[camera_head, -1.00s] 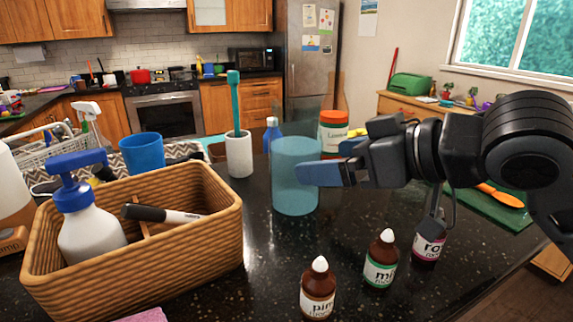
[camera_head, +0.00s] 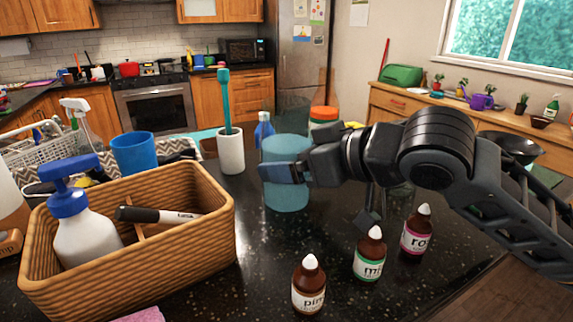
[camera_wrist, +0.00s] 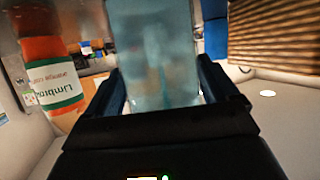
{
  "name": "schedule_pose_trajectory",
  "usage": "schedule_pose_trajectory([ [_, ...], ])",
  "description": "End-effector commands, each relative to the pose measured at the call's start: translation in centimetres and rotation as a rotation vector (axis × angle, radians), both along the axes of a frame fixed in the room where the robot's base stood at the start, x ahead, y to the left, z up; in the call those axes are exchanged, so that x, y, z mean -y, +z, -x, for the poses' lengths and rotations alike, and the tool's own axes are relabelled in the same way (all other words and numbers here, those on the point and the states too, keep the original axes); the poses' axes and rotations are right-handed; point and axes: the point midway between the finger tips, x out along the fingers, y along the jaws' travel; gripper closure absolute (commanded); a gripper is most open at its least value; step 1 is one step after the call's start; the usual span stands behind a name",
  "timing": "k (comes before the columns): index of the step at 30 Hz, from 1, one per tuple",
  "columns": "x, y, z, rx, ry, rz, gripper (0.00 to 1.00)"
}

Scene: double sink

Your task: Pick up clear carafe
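The clear carafe (camera_head: 287,198) is a see-through, bluish cylinder standing upright on the dark counter. My gripper (camera_head: 277,173) reaches it from the right, with a blue-tipped finger crossing in front of its body. In the wrist view the carafe (camera_wrist: 152,55) fills the space between my two fingers (camera_wrist: 162,88), one on each side. The fingers are apart and look open around it; whether they touch its sides is hard to tell. The far finger is mostly hidden in the head view.
An orange Limbo-like labelled bottle (camera_wrist: 45,80) stands close beside one finger. A white holder with a teal brush (camera_head: 230,150) and a blue bottle (camera_head: 264,130) stand near the carafe. Several brown dropper bottles (camera_head: 370,257) are in front; a wicker basket (camera_head: 140,255) is at left.

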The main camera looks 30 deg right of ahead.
Motion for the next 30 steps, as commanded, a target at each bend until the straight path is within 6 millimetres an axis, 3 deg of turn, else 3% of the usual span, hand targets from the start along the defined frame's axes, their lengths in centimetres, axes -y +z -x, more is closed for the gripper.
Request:
schedule_pose_trajectory([
  [2,0.0,0.0,0.0,0.0,0.0,0.0,0.27],
  [16,0.0,0.0,0.0,0.0,0.0,0.0,0.72],
  [25,0.0,0.4,0.0,0.004,0.0,-0.001,0.72],
  [30,0.0,1.7,0.0,0.005,0.001,0.0,0.72],
])
